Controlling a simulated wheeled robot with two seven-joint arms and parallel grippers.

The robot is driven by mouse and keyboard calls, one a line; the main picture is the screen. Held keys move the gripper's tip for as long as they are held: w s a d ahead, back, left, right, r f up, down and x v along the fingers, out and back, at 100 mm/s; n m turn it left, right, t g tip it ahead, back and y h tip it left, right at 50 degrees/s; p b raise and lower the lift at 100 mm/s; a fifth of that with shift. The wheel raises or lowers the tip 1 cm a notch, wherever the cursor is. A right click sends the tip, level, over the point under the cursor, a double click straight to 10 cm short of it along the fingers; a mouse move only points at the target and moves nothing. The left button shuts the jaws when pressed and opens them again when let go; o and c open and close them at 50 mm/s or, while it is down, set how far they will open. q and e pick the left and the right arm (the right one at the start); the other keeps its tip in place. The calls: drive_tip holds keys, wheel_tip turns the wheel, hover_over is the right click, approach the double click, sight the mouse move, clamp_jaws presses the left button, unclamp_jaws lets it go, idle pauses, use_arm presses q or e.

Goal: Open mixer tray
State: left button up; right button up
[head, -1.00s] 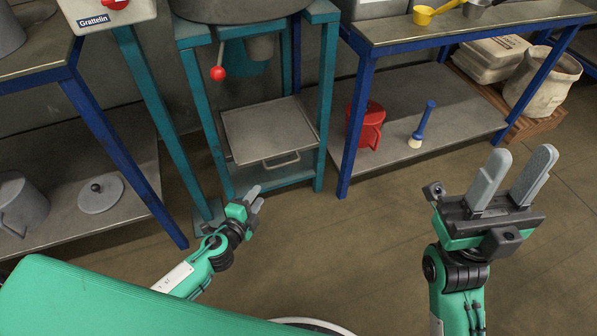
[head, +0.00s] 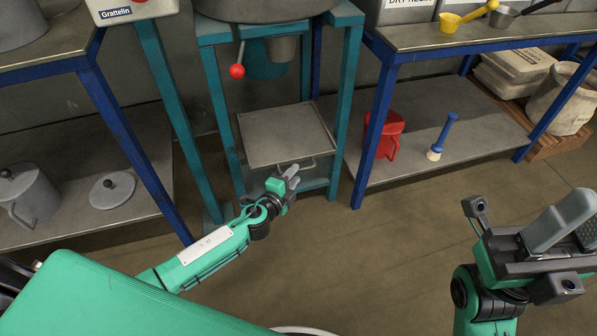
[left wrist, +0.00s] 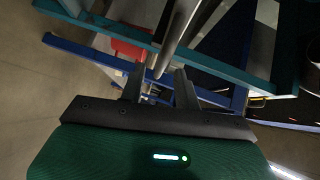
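The mixer tray (head: 285,137) is a flat grey metal tray low in the teal mixer stand. Its bar handle (head: 308,166) is at the front edge. My left gripper (head: 291,174) is at the handle, and its fingers partly overlap the handle in the head view. In the left wrist view its two fingers are apart, with a grey bar (left wrist: 179,38), apparently the handle, running between and beyond them. Contact cannot be told. My right gripper (head: 575,226) is open and empty at the right edge, away from the tray.
The teal stand's legs (head: 343,110) flank the tray. A red lever knob (head: 237,71) hangs above it. A red jug (head: 384,135) and a blue-handled brush (head: 443,136) stand on the right shelf. A grey pot (head: 28,195) and lid (head: 112,190) are at left. The floor in front is clear.

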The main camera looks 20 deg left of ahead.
use_arm(q)
drive_tip(key=shift+x, duration=1.75)
clamp_jaws()
